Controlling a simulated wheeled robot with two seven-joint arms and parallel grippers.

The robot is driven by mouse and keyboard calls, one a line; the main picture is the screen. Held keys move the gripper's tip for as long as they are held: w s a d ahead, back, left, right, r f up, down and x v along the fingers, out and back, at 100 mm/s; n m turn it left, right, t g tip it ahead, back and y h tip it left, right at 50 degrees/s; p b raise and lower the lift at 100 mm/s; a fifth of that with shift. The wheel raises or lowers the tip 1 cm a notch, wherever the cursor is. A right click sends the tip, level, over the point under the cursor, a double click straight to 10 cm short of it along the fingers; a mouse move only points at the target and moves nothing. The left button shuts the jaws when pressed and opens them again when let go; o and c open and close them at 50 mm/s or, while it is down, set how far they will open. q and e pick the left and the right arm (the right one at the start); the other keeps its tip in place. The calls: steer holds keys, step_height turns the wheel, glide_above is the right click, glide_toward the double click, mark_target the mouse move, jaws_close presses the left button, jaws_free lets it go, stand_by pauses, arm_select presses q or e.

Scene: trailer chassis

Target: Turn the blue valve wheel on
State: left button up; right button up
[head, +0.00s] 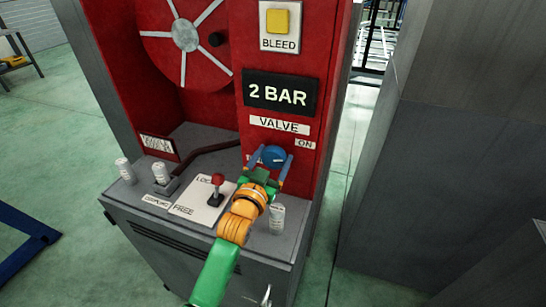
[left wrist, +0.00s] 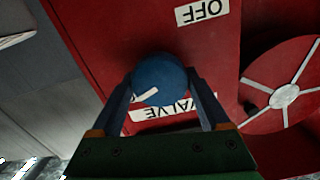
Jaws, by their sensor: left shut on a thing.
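The blue valve wheel (head: 273,155) sits on the red panel below the white VALVE label (head: 279,124). The ON label (head: 305,144) is to its upper right. My left gripper (head: 270,163) is shut on the wheel, one finger on each side of it. In the left wrist view the wheel (left wrist: 158,75) is between the two fingertips (left wrist: 160,82), with a white mark on its lower-left part. The OFF label (left wrist: 202,11) shows upside down there. My right gripper is in neither view.
Below the wheel, a grey console ledge holds a red-knobbed lever (head: 217,181) and white-grey posts (head: 277,219). A black 2 BAR display (head: 280,93) and a yellow BLEED button (head: 278,21) are above. A large red spoked disc (head: 185,35) is left. A grey wall stands at right.

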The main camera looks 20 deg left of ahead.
arm_select(q)
steer(key=shift+r, duration=0.3)
steer(key=o, duration=1.2)
steer(key=shift+o, duration=0.2)
steer(key=shift+w+f, duration=0.15)
steer(key=shift+s+f, duration=0.15)
steer(key=shift+s, duration=0.2)
steer(key=s+b, duration=0.1)
steer(key=s, duration=0.5)
steer(key=shift+s, duration=0.2)
steer(key=shift+a, duration=0.15)
